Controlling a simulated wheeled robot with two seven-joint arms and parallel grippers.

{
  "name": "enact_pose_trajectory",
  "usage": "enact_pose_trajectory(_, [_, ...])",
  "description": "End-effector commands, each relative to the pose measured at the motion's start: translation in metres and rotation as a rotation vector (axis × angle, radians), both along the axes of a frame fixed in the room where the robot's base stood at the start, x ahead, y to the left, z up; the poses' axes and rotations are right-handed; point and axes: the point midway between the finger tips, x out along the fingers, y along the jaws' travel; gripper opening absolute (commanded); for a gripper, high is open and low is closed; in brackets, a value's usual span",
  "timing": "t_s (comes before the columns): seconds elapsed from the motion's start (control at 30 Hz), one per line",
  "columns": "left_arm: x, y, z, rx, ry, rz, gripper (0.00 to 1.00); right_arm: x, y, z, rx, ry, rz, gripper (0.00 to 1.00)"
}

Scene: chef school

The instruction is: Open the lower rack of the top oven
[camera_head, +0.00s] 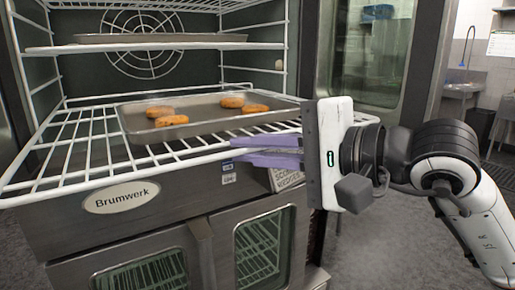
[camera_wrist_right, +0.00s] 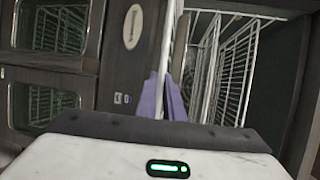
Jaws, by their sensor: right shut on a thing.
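The top oven (camera_head: 145,200) is open at the front. Its lower rack (camera_head: 60,188), of white wire, reaches out past the oven front above the Brumwerk badge. A metal tray (camera_head: 205,112) with several round cookies lies on it. My right gripper (camera_head: 238,150), with purple fingers, is shut on the rack's front rail near its right end. In the right wrist view, the purple fingers (camera_wrist_right: 167,90) close around the white rail (camera_wrist_right: 170,40). My left gripper is not in view.
An upper rack (camera_head: 130,47) with a flat tray sits inside the oven above. A lower oven (camera_head: 262,245) with windowed doors is below. Grey floor is clear at the right; a sink (camera_head: 465,90) stands farther back.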

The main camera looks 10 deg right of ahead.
Motion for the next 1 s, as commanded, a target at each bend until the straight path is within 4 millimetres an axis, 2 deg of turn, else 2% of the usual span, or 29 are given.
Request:
enact_pose_trajectory(0.27, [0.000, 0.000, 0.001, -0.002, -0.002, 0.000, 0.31, -0.001, 0.000, 0.000, 0.001, 0.002, 0.003, 0.00])
enact_pose_trajectory(0.3, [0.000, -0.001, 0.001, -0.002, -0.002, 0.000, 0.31, -0.001, 0.000, 0.000, 0.001, 0.002, 0.003, 0.11])
enact_pose_trajectory(0.4, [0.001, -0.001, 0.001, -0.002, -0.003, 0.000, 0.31, -0.001, 0.000, 0.000, 0.000, 0.002, 0.002, 0.26])
enact_pose_trajectory(0.77, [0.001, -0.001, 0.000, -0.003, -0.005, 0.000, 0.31, -0.004, -0.004, 0.001, 0.001, -0.001, 0.000, 0.26])
enact_pose_trajectory(1.0, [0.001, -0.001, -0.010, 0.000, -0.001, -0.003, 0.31, -0.034, -0.033, 0.006, -0.003, -0.004, -0.003, 0.26])
